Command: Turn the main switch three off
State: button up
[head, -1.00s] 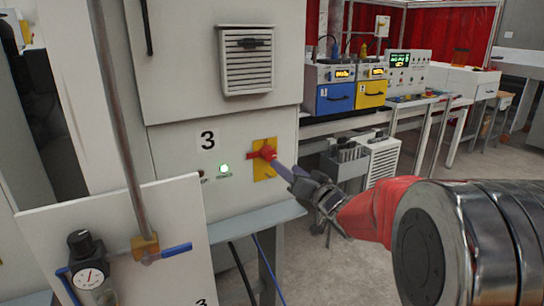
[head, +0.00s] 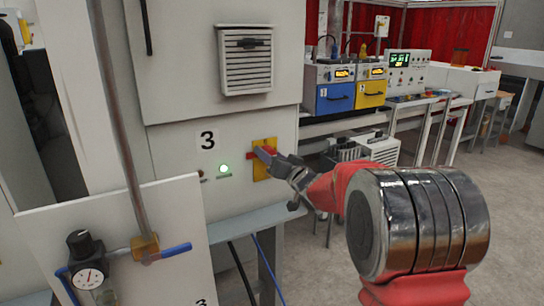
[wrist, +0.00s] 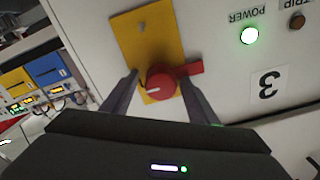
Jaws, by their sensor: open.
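Main switch three is a red rotary knob with a short red lever on a yellow plate (head: 258,172). In the wrist view the red knob (wrist: 161,80) sits low on its yellow plate (wrist: 146,40), and its lever points right, towards the lit power lamp's side. My gripper (wrist: 159,77) is open, one finger on each side of the knob; whether either finger touches it I cannot tell. In the head view my gripper (head: 266,155) is in front of the plate and covers much of the knob.
A green power lamp (head: 223,169) glows on the cabinet beside a black 3 (head: 207,140). A panel with a pressure gauge (head: 89,277) stands at front left. A grey ledge (head: 255,220) runs below the switch. Blue and yellow units (head: 370,94) stand on a bench behind.

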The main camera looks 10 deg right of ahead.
jog(key=shift+c, duration=0.2)
jog(key=c, duration=0.9)
jog(key=shift+d, duration=0.2)
jog(key=shift+c, duration=0.5)
jog(key=shift+a, duration=0.15)
